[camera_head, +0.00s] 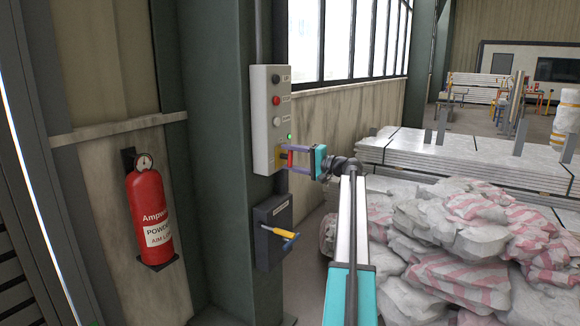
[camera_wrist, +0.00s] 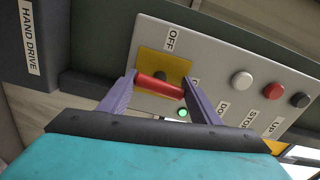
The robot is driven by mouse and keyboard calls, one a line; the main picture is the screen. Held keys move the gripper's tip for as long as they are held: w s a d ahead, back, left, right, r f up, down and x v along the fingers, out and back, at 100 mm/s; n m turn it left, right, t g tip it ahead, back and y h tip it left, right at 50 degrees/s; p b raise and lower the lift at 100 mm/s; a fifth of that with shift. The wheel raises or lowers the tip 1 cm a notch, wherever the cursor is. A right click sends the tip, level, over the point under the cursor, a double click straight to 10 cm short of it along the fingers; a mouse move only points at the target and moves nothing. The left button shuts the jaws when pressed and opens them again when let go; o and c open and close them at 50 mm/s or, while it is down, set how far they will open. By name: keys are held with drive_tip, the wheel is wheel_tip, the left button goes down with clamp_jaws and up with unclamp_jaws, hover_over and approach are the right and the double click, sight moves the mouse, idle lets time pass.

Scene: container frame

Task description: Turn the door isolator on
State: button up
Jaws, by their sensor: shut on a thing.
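The door isolator is a red bar handle (camera_wrist: 160,86) on a yellow plate (camera_wrist: 164,63) at the bottom of the grey control box (camera_head: 262,110). My gripper (camera_wrist: 160,80) is shut on the red handle, one purple finger at each end. In the head view my gripper (camera_head: 286,157) reaches in from the right and the handle runs roughly up and down. An OFF label (camera_wrist: 171,40) shows beside the plate in the wrist view. Another label by the plate is mostly hidden by a finger. A green lamp (camera_head: 289,136) on the box is lit.
Black, red and white buttons sit above; the red stop button (camera_wrist: 273,90) is clear of my fingers. A dark hand-drive box (camera_head: 272,232) with a yellow-handled crank (camera_head: 279,232) hangs below. A fire extinguisher (camera_head: 150,213) is at left, filled sacks (camera_head: 455,235) at right.

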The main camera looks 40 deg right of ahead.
drive_tip(key=shift+n+b, duration=0.45)
drive_tip(key=shift+n, duration=0.15)
drive_tip(key=o, duration=1)
drive_tip(key=shift+s, duration=0.15)
drive_tip(key=v, duration=1.3)
drive_tip(key=shift+s, duration=0.25)
